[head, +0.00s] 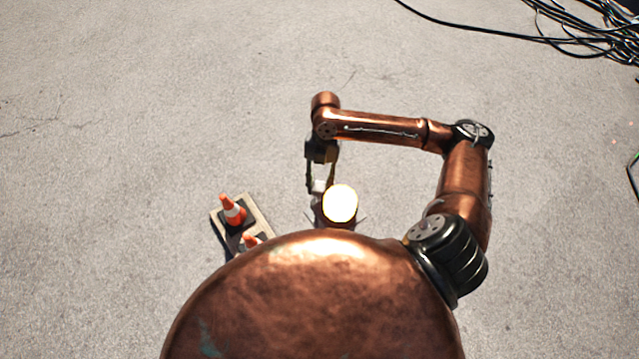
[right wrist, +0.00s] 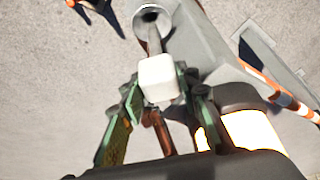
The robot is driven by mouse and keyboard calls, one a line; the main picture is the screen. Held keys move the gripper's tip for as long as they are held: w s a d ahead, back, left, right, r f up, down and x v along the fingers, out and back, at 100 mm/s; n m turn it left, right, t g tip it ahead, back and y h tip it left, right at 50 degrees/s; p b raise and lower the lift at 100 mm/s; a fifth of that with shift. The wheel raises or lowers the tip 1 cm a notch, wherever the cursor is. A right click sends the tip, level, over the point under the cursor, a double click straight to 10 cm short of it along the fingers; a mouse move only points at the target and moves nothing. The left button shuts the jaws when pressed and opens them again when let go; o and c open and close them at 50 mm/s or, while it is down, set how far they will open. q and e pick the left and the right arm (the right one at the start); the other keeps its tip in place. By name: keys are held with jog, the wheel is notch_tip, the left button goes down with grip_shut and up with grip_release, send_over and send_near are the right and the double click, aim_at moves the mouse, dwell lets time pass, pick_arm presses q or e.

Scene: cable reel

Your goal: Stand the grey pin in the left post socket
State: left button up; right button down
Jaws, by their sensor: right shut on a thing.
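My right gripper (head: 321,184) points down beside the lit lamp in the head view. In the right wrist view its green-padded fingers (right wrist: 160,92) are shut on the pale, block-shaped head of the grey pin (right wrist: 158,76). The pin's grey shaft runs from the block toward a round, pale-rimmed socket (right wrist: 138,22) at the top. The shaft's far end overlaps the socket opening in this view; I cannot tell whether it is inside or above it. The socket adjoins a grey body (right wrist: 203,45). The head view does not show the socket clearly. My left gripper is not in view.
A glowing lamp (head: 340,204) stands close to the gripper. Black cables (head: 575,42) lie at the top right. The concrete floor elsewhere is mostly clear.

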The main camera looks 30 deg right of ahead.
jog(key=shift+f+b, duration=0.75)
jog(key=shift+f, duration=1.9)
jog(key=c, duration=1.4)
grip_release()
jog(key=shift+r, duration=0.1)
jog(key=v, duration=1.1)
jog(key=shift+d+r, duration=0.1)
jog(key=shift+r, duration=0.3)
